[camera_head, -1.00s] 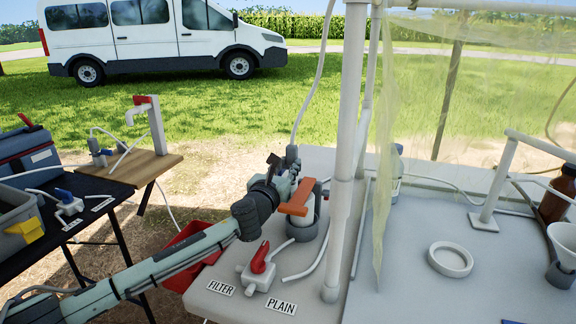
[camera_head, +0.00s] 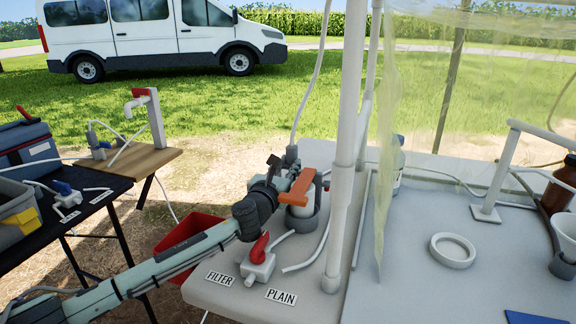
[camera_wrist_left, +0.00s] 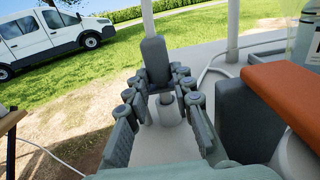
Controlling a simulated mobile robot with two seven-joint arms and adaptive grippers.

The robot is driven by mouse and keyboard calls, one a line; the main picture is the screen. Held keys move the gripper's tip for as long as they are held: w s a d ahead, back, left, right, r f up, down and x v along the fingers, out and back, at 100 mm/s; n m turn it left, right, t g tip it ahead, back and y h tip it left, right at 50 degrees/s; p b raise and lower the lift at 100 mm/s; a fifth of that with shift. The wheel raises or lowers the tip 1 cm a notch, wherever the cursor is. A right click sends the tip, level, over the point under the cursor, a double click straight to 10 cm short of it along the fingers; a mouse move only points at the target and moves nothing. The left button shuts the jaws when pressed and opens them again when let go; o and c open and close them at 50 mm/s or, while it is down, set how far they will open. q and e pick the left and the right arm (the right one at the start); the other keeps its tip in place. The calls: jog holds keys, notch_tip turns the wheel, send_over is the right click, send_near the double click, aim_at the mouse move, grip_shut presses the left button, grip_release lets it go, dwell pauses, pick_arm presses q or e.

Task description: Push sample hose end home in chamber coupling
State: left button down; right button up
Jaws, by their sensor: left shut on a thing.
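The sample hose (camera_head: 311,88) hangs down from the top to a dark grey hose end (camera_head: 291,154). In the left wrist view the hose end (camera_wrist_left: 155,60) stands nearly upright between the fingertips. My left gripper (camera_head: 283,167) is shut on it; it also shows in the left wrist view (camera_wrist_left: 160,80). A light grey stub (camera_wrist_left: 168,108), perhaps the chamber coupling, shows between the fingers; whether the hose end touches it I cannot tell. The chamber (camera_head: 302,217) is a pale cylinder in a grey holder, with an orange bar (camera_head: 297,187) across it. My right gripper is not in view.
The orange bar (camera_wrist_left: 285,92) is close right of the fingers. A red-handled valve (camera_head: 258,262) stands near the FILTER and PLAIN labels. A white post (camera_head: 342,190) rises right of the chamber. A red bin (camera_head: 190,231) is below the table edge.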

pick_arm(q)
jog(key=shift+f+b, duration=0.55)
jog(key=shift+f, duration=0.4)
jog(key=c, duration=1.2)
grip_release()
jog(key=shift+f, duration=0.1)
jog(key=shift+s, duration=0.1)
notch_tip(320, 180, up, 10)
jog(key=shift+r, duration=0.25)
